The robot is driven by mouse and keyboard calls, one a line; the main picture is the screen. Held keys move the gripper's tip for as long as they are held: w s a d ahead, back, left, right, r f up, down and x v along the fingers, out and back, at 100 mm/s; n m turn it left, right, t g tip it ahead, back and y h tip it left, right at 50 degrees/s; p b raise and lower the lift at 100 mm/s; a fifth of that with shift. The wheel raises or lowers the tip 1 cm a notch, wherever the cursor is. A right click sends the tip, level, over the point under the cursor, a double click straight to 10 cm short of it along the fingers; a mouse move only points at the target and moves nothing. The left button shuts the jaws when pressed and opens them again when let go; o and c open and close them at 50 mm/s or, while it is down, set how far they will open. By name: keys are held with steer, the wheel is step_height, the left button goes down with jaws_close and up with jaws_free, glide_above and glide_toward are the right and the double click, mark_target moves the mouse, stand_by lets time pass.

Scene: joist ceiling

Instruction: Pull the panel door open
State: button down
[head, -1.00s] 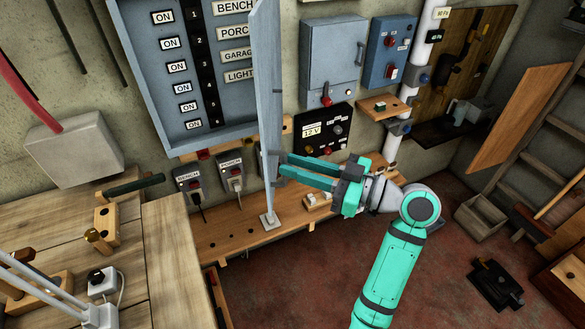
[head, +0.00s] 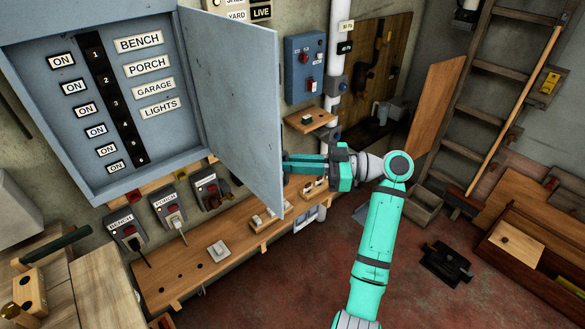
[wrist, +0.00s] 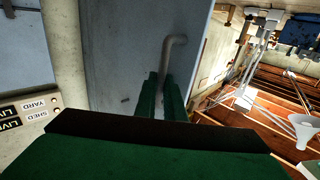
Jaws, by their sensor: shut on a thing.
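The blue-grey panel door (head: 240,105) stands swung out from the right side of the panel box (head: 30,125), its inner face toward the head camera. The box stands open, showing a column of numbered black switches and ON labels. My gripper (head: 288,165) is at the door's free edge, on its outer side; the door hides the fingertips in the head view. In the wrist view the bent grey door handle (wrist: 171,50) runs down between my green fingers (wrist: 161,88), which are shut on it. The door's outer face (wrist: 125,45) fills the middle there.
A wooden shelf (head: 190,275) with sockets and small fittings runs below the panel. A blue switch box (head: 305,65) and white pipe (head: 336,60) are on the wall to the right. A workbench (head: 105,290) is at lower left; red floor (head: 310,280) is open right of the shelf.

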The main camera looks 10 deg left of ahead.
steer(key=shift+w+a+f+g, duration=0.2)
steer(key=shift+w+f+g, duration=0.1)
steer(key=shift+w, duration=0.1)
steer(key=c, duration=2.2)
jaws_free()
steer(key=shift+f, duration=0.1)
steer(key=shift+d+f, duration=0.1)
steer(key=d, duration=0.7)
steer(key=w+d, duration=0.1)
steer(key=d, duration=0.3)
steer(key=shift+w+r, duration=0.1)
steer(key=shift+r, duration=0.3)
